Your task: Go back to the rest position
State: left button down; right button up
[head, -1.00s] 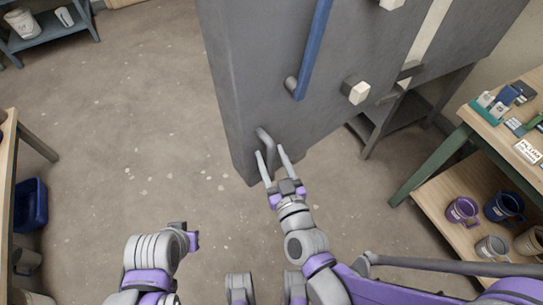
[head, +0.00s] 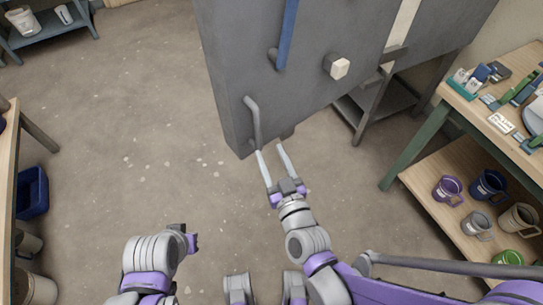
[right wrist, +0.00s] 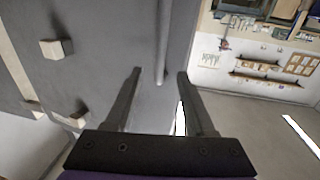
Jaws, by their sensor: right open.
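My right gripper (head: 271,149) is open and empty, its two fingers pointing at the lower edge of a large grey cabinet-like body (head: 225,75). A grey bar handle (head: 254,122) on its front face lies just beyond the left fingertip and is not held. In the right wrist view my right gripper (right wrist: 158,72) shows both fingers apart, with the handle (right wrist: 161,45) ahead between them. My left arm is folded at the lower left; a small part of its end (head: 191,242) shows, but its fingers cannot be made out.
A wooden bench (head: 8,150) stands at the left, with a blue bin (head: 32,195) beside it. A shelf table (head: 405,148) at the right holds several mugs, including a purple one (head: 447,190). The concrete floor (head: 130,130) between is clear.

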jog(key=shift+f, duration=0.1)
dwell(0.6)
jog(key=s+d+f+m+g+h, duration=0.3)
jog(key=s+d+f+g+h, duration=0.35)
jog(key=s+d+g, duration=0.8)
pick_arm(q)
notch_tip(320, 180, up, 16)
jog(key=w+p, duration=0.2)
jog(key=p, duration=1.2)
jog(key=shift+t, duration=0.3)
pick_arm(e)
notch_tip(320, 180, up, 13)
jog(key=w+t+y, duration=0.1)
jog(key=t+y, duration=0.1)
jog(key=shift+w+r, duration=0.2)
jog(key=shift+w, duration=0.05)
pick_arm(q)
jog(key=shift+s, duration=0.1)
pick_arm(e)
jog(key=shift+s+a+t, duration=0.1)
jog(key=shift+s+t, duration=0.1)
jog(key=shift+t, duration=0.05)
jog(key=shift+w, duration=0.1)
